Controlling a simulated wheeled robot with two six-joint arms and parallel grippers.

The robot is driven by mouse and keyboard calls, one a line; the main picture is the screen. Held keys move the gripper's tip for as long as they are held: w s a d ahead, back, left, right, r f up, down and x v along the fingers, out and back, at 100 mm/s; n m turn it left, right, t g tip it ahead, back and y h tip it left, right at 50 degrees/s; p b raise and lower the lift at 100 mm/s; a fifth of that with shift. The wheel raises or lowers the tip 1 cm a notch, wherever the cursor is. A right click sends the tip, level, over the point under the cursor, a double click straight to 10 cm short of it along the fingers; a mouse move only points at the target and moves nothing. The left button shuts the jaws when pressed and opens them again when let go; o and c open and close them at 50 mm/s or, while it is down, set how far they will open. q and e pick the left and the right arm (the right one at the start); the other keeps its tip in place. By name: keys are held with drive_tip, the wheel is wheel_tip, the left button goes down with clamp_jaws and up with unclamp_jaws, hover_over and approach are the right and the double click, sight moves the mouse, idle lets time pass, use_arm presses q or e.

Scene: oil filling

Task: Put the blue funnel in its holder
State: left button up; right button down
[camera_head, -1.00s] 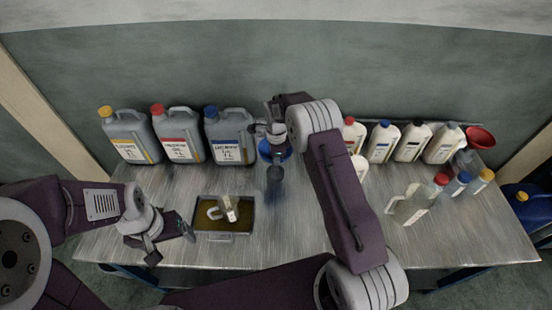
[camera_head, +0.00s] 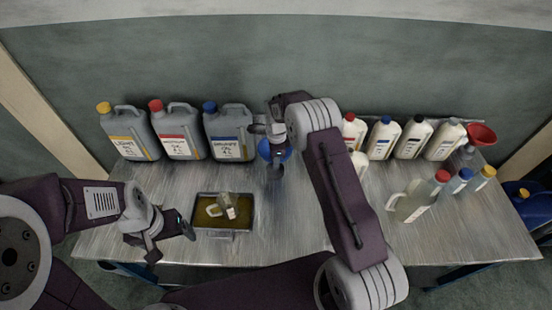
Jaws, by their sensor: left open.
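The blue funnel (camera_head: 265,150) is at the back middle of the table, beside the blue-capped canister, partly hidden by my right gripper. My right gripper (camera_head: 276,165) is over the funnel, with dark parts in front of it. I cannot tell whether its jaws are closed on the funnel or only beside it. A holder for the blue funnel is not clearly visible. My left gripper (camera_head: 171,242) is open and empty near the front left edge, just left of the tray.
Three grey canisters (camera_head: 180,134) stand at the back left. A shallow tray (camera_head: 222,233) holds a small container (camera_head: 229,205). Several white bottles (camera_head: 383,140), a clear jug (camera_head: 410,204) and a red funnel (camera_head: 481,134) are at the right.

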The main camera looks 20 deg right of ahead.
drive_tip(key=shift+f+b, duration=0.55)
drive_tip(key=shift+f, duration=0.3)
drive_tip(key=c, duration=1.6)
unclamp_jaws()
drive_tip(key=shift+r, duration=0.35)
wheel_tip(320, 180, up, 8)
drive_tip(key=b, duration=0.2)
drive_tip(key=shift+s+r, duration=0.2)
drive_tip(key=shift+s, duration=0.15)
